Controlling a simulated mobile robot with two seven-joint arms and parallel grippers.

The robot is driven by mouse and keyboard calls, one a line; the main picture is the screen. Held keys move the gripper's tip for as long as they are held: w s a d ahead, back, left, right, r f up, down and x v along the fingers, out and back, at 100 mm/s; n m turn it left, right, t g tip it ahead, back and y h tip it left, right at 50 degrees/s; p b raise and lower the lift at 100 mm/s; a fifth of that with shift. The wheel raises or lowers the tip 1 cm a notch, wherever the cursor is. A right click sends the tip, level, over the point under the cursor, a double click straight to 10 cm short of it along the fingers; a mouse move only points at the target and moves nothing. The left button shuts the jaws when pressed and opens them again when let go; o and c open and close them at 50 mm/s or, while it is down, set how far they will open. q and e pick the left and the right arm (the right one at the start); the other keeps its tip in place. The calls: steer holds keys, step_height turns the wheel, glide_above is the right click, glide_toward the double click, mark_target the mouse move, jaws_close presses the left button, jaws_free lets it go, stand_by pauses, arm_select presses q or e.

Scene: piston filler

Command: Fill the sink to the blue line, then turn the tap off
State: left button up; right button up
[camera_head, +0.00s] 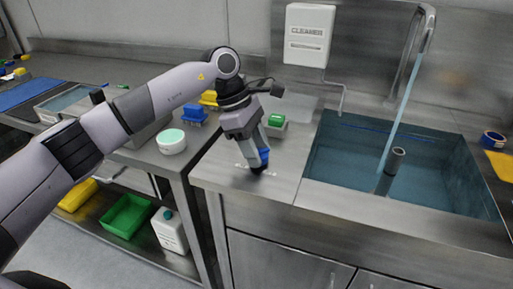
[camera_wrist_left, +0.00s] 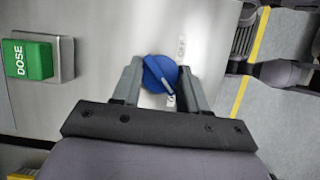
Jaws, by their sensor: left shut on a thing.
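My left gripper (camera_head: 258,158) is shut on a blue knob (camera_head: 264,154) on the steel counter left of the sink. The left wrist view shows the round blue knob (camera_wrist_left: 159,73) between the two fingers, with a pale pointer line and partly hidden lettering beside it. The tap (camera_head: 427,22) arches over the sink (camera_head: 311,156), and a stream of water (camera_head: 402,110) falls from it. Bluish water (camera_head: 340,165) stands in the sink around a grey upright pipe (camera_head: 397,160). A thin blue line (camera_head: 375,129) runs along the back wall; its exact gap to the water is unclear.
A green DOSE button (camera_wrist_left: 28,60) sits on the counter near the knob, also in the head view (camera_head: 276,119). A white CLEANER dispenser (camera_head: 308,35) hangs behind. A blue tape roll (camera_head: 492,138) lies right of the sink. A white tub (camera_head: 171,142) stands on the left table.

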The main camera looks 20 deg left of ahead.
arm_select(q)
steer(key=o, duration=1.1)
steer(key=shift+c, duration=0.2)
steer(key=shift+r, duration=0.1)
steer(key=v, duration=0.7)
